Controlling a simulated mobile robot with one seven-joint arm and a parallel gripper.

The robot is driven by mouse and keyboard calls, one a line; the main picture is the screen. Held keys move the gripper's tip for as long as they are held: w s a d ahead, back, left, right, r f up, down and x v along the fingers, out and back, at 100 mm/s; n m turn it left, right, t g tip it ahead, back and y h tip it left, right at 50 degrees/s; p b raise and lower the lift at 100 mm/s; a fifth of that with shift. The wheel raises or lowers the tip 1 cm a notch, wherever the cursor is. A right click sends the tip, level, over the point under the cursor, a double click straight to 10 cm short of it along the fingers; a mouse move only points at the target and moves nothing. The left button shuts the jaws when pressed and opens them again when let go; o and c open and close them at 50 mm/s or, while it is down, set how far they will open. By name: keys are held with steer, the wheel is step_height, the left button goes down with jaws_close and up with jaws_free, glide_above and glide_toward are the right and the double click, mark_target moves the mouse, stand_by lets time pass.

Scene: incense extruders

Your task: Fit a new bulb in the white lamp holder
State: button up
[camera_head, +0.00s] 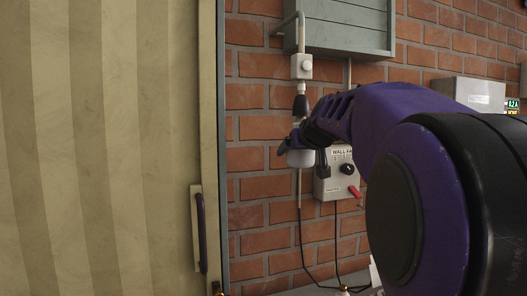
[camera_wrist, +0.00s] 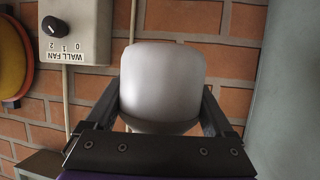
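A white, rounded bulb (camera_wrist: 162,85) sits between the two fingers of my gripper (camera_wrist: 160,112) in the wrist view, with a finger against each side. My gripper is shut on it. In the head view the bulb (camera_head: 301,158) shows below my dark gripper (camera_head: 302,140), beside the brick wall.
A grey wall fan switch box (camera_head: 337,175) with a black knob stands close to the right of the bulb. A grey-green slatted housing (camera_head: 345,25) is above. A striped panel (camera_head: 110,150) with a handle fills the left. A cable hangs down the wall.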

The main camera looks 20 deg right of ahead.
steer(key=c, duration=0.4)
steer(key=shift+f, duration=0.1)
steer(key=shift+b, duration=0.45)
steer(key=shift+n+y+b, duration=0.4)
steer(key=shift+b, duration=0.15)
steer(key=shift+a+n+y, duration=0.2)
steer(key=shift+n+y, duration=0.3)
steer(key=shift+y, duration=0.1)
steer(key=shift+a+n+y, duration=0.1)
steer(key=shift+n+y, duration=0.3)
steer(key=shift+y, duration=0.1)
steer(key=shift+y, duration=0.3)
